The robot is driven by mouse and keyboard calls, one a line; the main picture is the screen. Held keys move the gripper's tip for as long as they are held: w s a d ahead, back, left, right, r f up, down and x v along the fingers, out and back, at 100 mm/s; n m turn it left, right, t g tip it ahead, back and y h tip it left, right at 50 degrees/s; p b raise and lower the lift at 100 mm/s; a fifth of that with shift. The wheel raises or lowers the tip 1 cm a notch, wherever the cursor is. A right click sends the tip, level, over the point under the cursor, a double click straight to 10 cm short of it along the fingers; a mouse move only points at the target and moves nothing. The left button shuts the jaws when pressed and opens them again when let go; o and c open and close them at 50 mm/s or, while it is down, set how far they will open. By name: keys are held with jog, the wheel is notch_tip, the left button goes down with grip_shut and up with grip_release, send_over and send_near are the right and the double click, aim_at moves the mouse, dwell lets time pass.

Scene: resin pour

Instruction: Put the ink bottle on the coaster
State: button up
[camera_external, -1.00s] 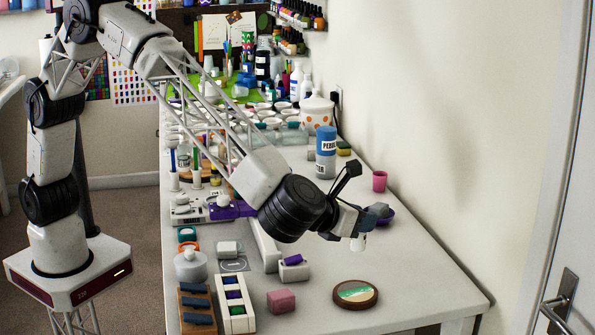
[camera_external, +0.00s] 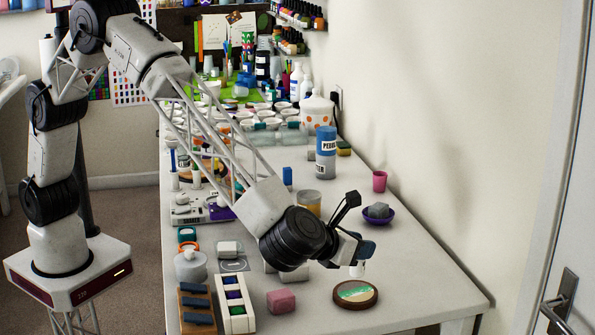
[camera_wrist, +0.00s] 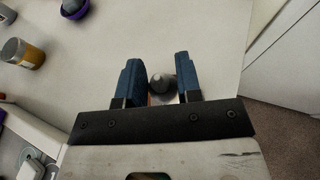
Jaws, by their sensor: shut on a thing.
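My gripper (camera_external: 361,252) is shut on the ink bottle (camera_external: 358,269), whose white lower part shows below the fingers. The coaster (camera_external: 355,293) is a round brown disc with a green and cream face, lying on the bench. In the external view the bottle is just above the coaster's far edge in the picture. I cannot tell its exact height. The coaster is hidden in the wrist view.
A pink block (camera_external: 281,301) and a white rack (camera_external: 234,303) with coloured pieces lie left of the coaster. Behind are a purple bowl (camera_external: 379,216) holding a grey lump, a pink cup (camera_external: 379,181) and a yellowish jar (camera_external: 308,204). The bench right of the coaster is clear.

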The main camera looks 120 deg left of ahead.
aim_at(353, 276)
jog(key=shift+f, duration=0.2)
jog(key=shift+f, duration=1.85)
jog(key=shift+f, duration=0.1)
jog(key=o, duration=0.9)
jog(key=shift+o, duration=0.2)
jog(key=shift+v, duration=0.75)
jog(key=v, duration=1)
jog(key=shift+d, duration=0.25)
jog(key=shift+s, duration=0.15)
